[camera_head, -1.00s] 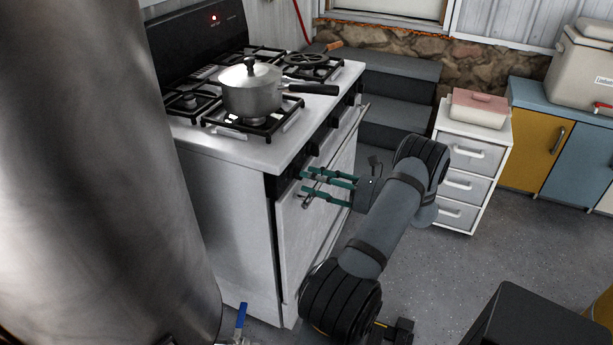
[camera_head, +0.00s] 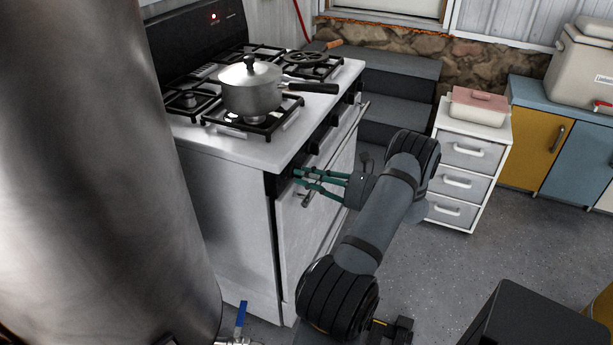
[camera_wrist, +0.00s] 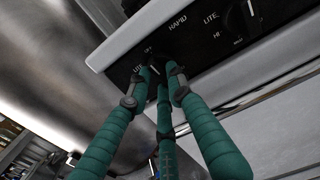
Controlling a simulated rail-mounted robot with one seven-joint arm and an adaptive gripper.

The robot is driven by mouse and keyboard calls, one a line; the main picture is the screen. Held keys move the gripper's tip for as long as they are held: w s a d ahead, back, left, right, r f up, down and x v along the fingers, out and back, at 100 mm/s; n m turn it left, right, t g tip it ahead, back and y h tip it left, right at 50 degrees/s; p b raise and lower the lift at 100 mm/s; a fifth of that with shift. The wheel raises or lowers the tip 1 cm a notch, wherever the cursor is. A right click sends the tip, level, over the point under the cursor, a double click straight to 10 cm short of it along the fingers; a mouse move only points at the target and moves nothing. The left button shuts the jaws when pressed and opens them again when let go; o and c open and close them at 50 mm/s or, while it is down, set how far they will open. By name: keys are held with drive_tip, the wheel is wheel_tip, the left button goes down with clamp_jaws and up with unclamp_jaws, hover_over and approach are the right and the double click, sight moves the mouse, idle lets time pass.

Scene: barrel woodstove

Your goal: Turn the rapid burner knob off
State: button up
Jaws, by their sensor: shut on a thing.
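The stove's dark front panel shows in the wrist view with the word RAPID printed on it. A dark knob (camera_wrist: 156,66) sits left of that word, with small OFF and LITE marks by it. My gripper (camera_wrist: 161,72) has its green fingers closed around this knob, which they mostly hide, so I cannot read its pointer. In the head view my gripper (camera_head: 297,177) reaches the near end of the stove's front panel, just above the oven handle; the knob there is hidden by the fingers.
Another knob (camera_wrist: 240,20) with LITE and HI marks sits to the right. The oven door handle (camera_head: 335,157) runs close below the fingers. A lidded pot (camera_head: 250,96) stands on the stove top. A large metal cylinder (camera_head: 95,180) fills the left side. White drawers (camera_head: 466,185) stand behind my arm.

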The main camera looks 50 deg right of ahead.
clamp_jaws()
drive_tip(key=shift+m, duration=0.9)
drive_tip(key=o, duration=0.7)
unclamp_jaws()
drive_tip(key=shift+o, duration=0.3)
drive_tip(key=v, duration=1.2)
